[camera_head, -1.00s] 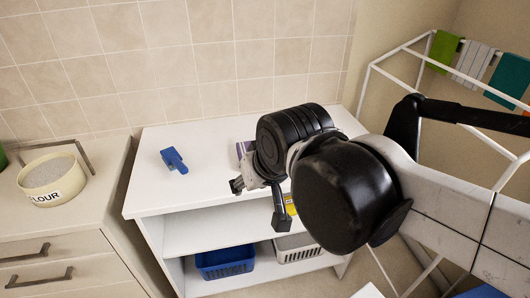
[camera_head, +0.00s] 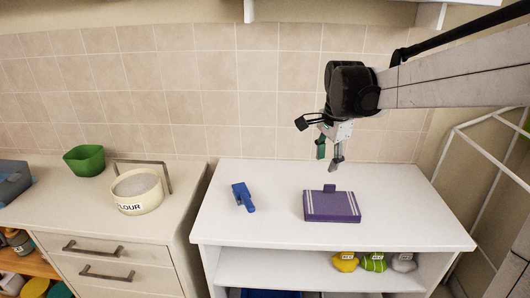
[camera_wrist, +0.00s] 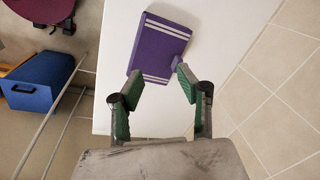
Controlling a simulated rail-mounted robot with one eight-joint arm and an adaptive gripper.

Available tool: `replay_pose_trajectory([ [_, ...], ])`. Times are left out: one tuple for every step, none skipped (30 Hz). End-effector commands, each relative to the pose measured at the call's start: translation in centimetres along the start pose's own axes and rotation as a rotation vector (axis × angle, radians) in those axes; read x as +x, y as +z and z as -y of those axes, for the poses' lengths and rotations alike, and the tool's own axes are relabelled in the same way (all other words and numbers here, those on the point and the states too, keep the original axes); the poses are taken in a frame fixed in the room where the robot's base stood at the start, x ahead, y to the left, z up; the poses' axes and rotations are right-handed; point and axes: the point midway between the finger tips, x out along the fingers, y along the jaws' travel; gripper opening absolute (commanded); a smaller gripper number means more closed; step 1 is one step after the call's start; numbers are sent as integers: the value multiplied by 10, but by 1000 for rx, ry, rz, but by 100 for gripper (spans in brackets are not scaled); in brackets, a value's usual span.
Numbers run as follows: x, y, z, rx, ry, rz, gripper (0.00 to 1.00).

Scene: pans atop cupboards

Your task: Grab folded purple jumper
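The folded purple jumper (camera_head: 332,206) lies flat on the white shelf top, with pale stripes near its sides and a small purple tab at its back edge.
A blue stapler-like object (camera_head: 243,197) lies left of the jumper on the white shelf unit (camera_head: 280,225). Yellow, green and grey bundles (camera_head: 373,262) sit on the shelf below. A flour bowl (camera_head: 138,191) stands on the left counter. The tiled wall (camera_head: 275,90) rises close behind.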

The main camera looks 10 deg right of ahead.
Motion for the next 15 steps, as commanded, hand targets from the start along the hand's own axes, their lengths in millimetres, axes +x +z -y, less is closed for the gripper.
replay_pose_trajectory([
  [4,-13,10,61,18,6,35],
  [7,-19,14,98,31,10,35],
  [11,-27,19,148,46,14,35],
  [15,-33,23,185,59,17,35],
  [18,-39,27,222,71,20,35],
  [23,-47,32,269,86,23,35],
  [27,-52,34,302,98,25,35],
  [31,-57,37,334,108,26,35],
  [36,-63,40,373,122,28,35],
  [39,-67,42,401,131,29,35],
  [42,-71,44,425,138,29,35],
  [46,-76,46,453,148,30,35],
  [48,-78,47,472,155,31,35],
  [50,-80,48,486,160,31,35],
  [52,-83,49,503,165,31,35],
])
